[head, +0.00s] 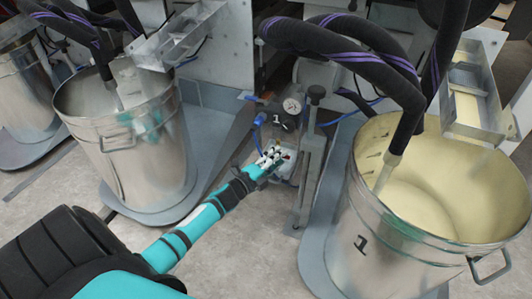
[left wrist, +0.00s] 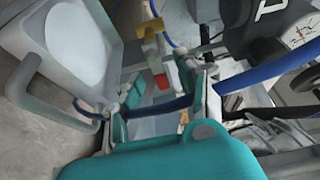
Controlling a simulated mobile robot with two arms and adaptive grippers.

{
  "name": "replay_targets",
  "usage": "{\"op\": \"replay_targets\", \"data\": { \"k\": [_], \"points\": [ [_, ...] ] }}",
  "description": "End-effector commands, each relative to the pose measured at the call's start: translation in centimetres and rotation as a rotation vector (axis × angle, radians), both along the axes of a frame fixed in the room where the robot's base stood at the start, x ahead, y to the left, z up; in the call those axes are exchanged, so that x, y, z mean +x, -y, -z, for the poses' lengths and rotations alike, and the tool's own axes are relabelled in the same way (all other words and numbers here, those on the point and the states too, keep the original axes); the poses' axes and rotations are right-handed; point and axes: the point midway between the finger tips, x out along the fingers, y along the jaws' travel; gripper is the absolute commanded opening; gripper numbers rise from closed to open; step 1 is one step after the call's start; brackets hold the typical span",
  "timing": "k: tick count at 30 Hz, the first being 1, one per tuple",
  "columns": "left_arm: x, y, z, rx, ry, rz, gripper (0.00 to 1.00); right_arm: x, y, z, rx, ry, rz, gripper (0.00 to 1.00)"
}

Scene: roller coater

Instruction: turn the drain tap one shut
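My left gripper (head: 270,160) reaches in from the lower left to the low pump unit marked 1 between the two drums. In the left wrist view the gripper (left wrist: 165,95) has its two fingers apart. A small tap-like fitting with a yellow-brown top (left wrist: 151,29) and a red part (left wrist: 161,80) shows beyond and between the fingertips. I take it for the drain tap. I cannot tell whether the fingers touch it. In the head view the gripper largely hides that spot. My right gripper is not in view.
A pressure gauge (head: 292,106) sits just above the gripper, beside an upright metal clamp post (head: 312,150). Drum 1 (head: 375,250), holding pale yellow liquid, stands at right. An open metal drum (head: 145,165) stands at left. Blue hoses (left wrist: 265,72) run close to the fingers.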

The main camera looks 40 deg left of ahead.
Motion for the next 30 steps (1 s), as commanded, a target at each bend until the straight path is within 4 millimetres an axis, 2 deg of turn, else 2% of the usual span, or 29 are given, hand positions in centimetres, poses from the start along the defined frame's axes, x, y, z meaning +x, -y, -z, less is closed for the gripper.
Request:
{"op": "replay_targets", "data": {
  "k": [9,15,21,30],
  "points": [
    [-6.6,-1.0,0.1,0.001,-0.004,0.001,0.38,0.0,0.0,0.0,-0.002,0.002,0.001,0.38],
    [-9.7,-1.5,0.1,-0.001,-0.002,0.001,0.38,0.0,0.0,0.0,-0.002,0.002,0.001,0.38],
    [-10.8,-1.7,0.0,0.0,0.0,0.001,0.38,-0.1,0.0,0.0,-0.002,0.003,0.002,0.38],
    [-10.8,-1.7,0.1,0.0,0.0,0.001,0.38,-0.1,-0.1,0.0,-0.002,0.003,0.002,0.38]
  ]
}}
